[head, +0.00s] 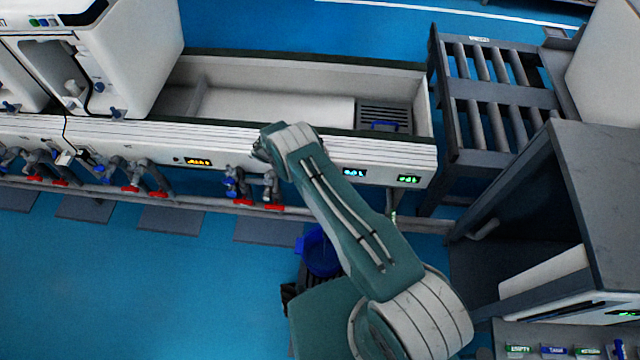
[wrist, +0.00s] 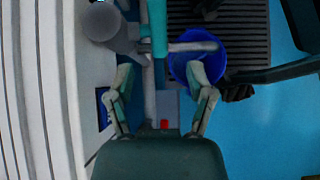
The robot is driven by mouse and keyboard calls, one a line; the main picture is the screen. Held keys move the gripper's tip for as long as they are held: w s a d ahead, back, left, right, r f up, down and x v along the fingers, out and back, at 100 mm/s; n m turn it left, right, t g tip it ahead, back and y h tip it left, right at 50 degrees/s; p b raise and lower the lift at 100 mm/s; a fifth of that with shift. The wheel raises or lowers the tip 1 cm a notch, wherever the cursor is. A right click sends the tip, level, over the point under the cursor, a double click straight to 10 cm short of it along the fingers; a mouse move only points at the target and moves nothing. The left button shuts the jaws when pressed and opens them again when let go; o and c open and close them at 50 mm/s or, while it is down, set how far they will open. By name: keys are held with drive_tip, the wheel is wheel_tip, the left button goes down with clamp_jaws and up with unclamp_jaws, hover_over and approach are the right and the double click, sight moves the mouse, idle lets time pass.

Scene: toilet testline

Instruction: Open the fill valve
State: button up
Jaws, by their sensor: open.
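My gripper (wrist: 159,72) is open in the wrist view, its two fingers spread apart with no object clearly held. A grey pipe fitting with a horizontal bar (wrist: 195,47) lies just beyond the fingertips. A small red patch (wrist: 165,124) shows between the finger bases; I cannot tell what it belongs to. In the head view, red-handled valves (head: 273,208) and blue-handled valves (head: 232,188) line the pipe below the white trough. I cannot tell which one is the fill valve. My arm's end is beside the trough front in the head view, and my fingers are hidden there.
The white trough (head: 300,135) has lit displays on its front. A blue bucket (head: 320,252) stands below and also shows in the wrist view (wrist: 212,62). A roller conveyor (head: 490,95) and a grey cabinet (head: 610,170) stand right. Blue floor (head: 130,285) is open at left.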

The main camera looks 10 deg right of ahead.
drive_tip(key=v, duration=0.3)
drive_tip(key=shift+a+r, duration=0.2)
drive_tip(key=shift+r, duration=0.1)
wheel_tip(320, 180, up, 26)
drive_tip(key=w+d+m+t+y, duration=0.1)
drive_tip(key=w+d+m+y, duration=0.15)
drive_tip(key=m, duration=0.25)
drive_tip(key=s+d+r+m+t+y, duration=0.15)
drive_tip(key=s+r, duration=0.25)
drive_tip(key=r, duration=0.4)
drive_tip(key=s+d+r+m+t+y, duration=0.15)
drive_tip(key=s+r, duration=0.25)
drive_tip(key=r, duration=0.4)
drive_tip(key=s+d+r+m+t+y, duration=0.1)
drive_tip(key=s+r, duration=0.4)
drive_tip(key=s, duration=0.7)
drive_tip(key=s+d+r+m+t+y, duration=0.2)
drive_tip(key=s+r+m, duration=0.3)
drive_tip(key=s, duration=0.7)
drive_tip(key=shift+s+t, duration=0.35)
drive_tip(key=shift+t, duration=0.35)
